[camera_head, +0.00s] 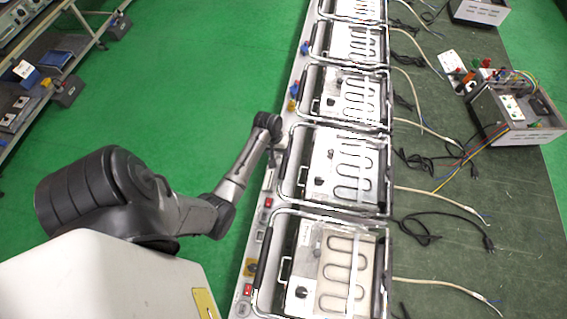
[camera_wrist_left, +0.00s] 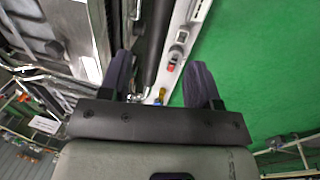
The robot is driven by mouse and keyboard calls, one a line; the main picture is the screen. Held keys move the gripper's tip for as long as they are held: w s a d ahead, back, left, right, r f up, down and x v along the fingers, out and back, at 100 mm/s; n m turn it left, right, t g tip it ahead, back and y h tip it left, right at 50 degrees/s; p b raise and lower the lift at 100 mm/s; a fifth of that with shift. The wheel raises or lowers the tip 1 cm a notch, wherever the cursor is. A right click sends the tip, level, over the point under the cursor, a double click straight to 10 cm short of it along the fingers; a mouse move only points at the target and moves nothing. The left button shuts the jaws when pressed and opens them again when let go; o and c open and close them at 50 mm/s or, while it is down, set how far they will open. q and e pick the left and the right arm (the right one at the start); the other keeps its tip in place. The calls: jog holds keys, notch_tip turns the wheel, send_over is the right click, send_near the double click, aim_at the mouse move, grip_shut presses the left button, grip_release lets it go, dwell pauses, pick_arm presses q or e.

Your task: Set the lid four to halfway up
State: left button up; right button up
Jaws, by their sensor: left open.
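Several heating units stand in a row along the table, each with a metal-framed lid and a dark bar on its left side. I cannot tell from the pictures which is lid four. My left gripper (camera_head: 272,152) is at the left edge of the second unit from the front (camera_head: 336,170), beside its dark bar (camera_head: 290,158). In the left wrist view, my left gripper (camera_wrist_left: 160,84) is open with its two dark fingers apart. A dark bar (camera_wrist_left: 157,45) shows between them, closer to the left finger; contact cannot be told. My right gripper is not in view.
A white rail with switches (camera_head: 267,203) runs along the left edge of the units. Cables and a metal box with wires (camera_head: 515,112) lie on the dark table to the right. The green floor (camera_head: 190,60) at left is open, with a shelf rack at far left.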

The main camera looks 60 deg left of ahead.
aim_at(284, 163)
pick_arm(q)
jog(key=f, duration=0.3)
jog(key=w+f, duration=0.1)
jog(key=f, duration=0.2)
jog(key=d+f+b, duration=0.1)
jog(key=f, duration=0.2)
jog(key=shift+w+d+f, duration=0.1)
jog(key=shift+w+f, duration=0.15)
jog(key=shift+f, duration=0.05)
grip_shut()
